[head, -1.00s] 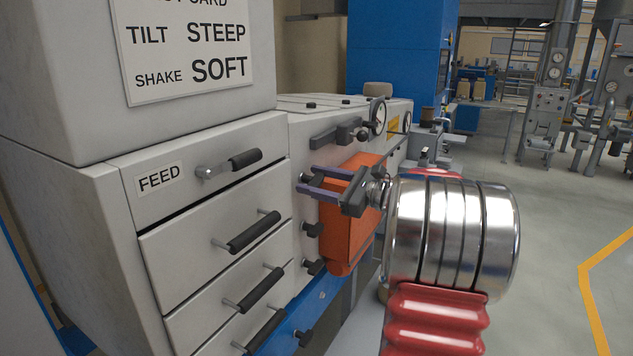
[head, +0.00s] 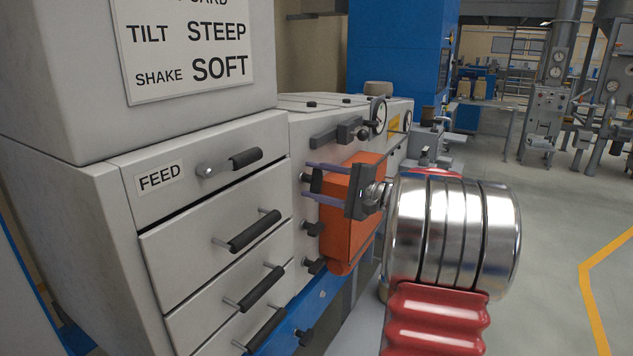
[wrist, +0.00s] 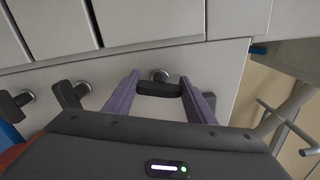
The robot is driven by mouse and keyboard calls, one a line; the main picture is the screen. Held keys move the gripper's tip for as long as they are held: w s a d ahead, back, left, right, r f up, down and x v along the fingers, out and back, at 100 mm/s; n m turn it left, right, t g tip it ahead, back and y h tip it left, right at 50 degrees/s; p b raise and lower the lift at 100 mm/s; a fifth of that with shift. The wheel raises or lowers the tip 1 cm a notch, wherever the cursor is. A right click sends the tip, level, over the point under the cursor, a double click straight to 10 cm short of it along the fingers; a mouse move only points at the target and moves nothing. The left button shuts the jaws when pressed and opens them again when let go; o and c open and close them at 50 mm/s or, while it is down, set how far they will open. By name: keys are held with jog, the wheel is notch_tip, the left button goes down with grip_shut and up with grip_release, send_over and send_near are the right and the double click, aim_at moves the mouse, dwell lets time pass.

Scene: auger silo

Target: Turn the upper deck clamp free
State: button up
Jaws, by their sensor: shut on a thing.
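The upper deck clamp (head: 316,182) is a small dark bar on a round pivot on the pale machine's front panel, just right of the drawers. My gripper (head: 309,182) is shut on it, with one purple finger above and one below in the head view. In the wrist view the dark clamp (wrist: 160,88) lies across between the two finger ends (wrist: 160,97), with its metal pivot just beyond. In the head view the clamp stands about upright, partly hidden by the fingers.
Lower clamps (head: 312,229) (head: 314,266) sit below on the panel. Drawers with dark bar handles (head: 254,231) are at the left. A dark lever (head: 348,130) is above. Open floor lies to the right.

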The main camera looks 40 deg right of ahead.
jog(key=shift+a+f+n, duration=0.1)
jog(key=shift+f+n, duration=0.05)
jog(key=shift+n, duration=0.7)
jog(key=shift+f+n, duration=0.1)
jog(key=shift+n, duration=0.75)
jog(key=o, duration=1)
jog(key=shift+o, duration=0.2)
jog(key=shift+r, duration=0.1)
jog(key=shift+s, duration=0.15)
jog(key=shift+s+d, duration=0.25)
jog(key=v, duration=1.3)
jog(key=shift+a, duration=0.15)
